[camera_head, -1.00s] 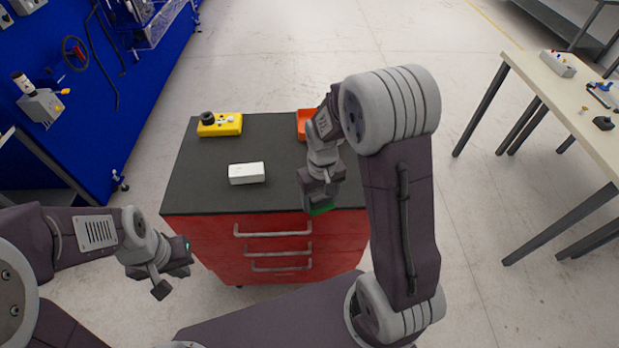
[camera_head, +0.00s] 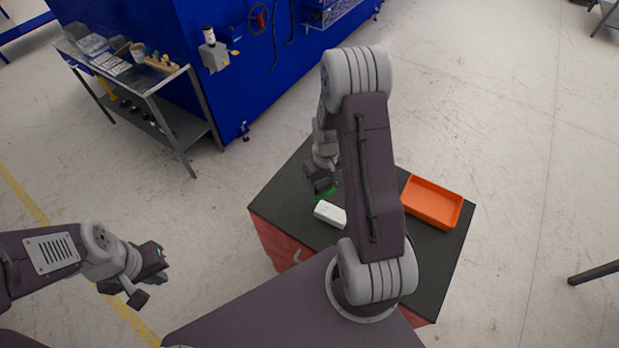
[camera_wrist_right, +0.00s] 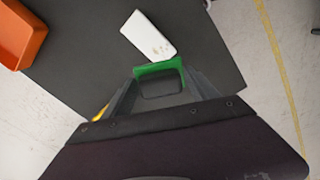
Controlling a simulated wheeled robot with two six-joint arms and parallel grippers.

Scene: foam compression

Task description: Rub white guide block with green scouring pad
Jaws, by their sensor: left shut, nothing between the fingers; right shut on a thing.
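The white guide block (camera_head: 329,213) lies on the dark top of the red drawer cabinet (camera_head: 440,265). In the right wrist view the block (camera_wrist_right: 148,36) shows brownish marks near its lower end. My right gripper (camera_head: 322,188) is shut on the green scouring pad (camera_head: 328,193), just behind the block. In the right wrist view the pad (camera_wrist_right: 158,69) is between the fingertips, close to the block's marked end; I cannot tell whether they touch. My left gripper (camera_head: 143,290) is shut and empty, out over the floor at the left.
An orange tray (camera_head: 432,203) stands on the cabinet top to the right of the block. A sliver of yellow (camera_wrist_right: 101,113) shows beside my right gripper in the wrist view.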

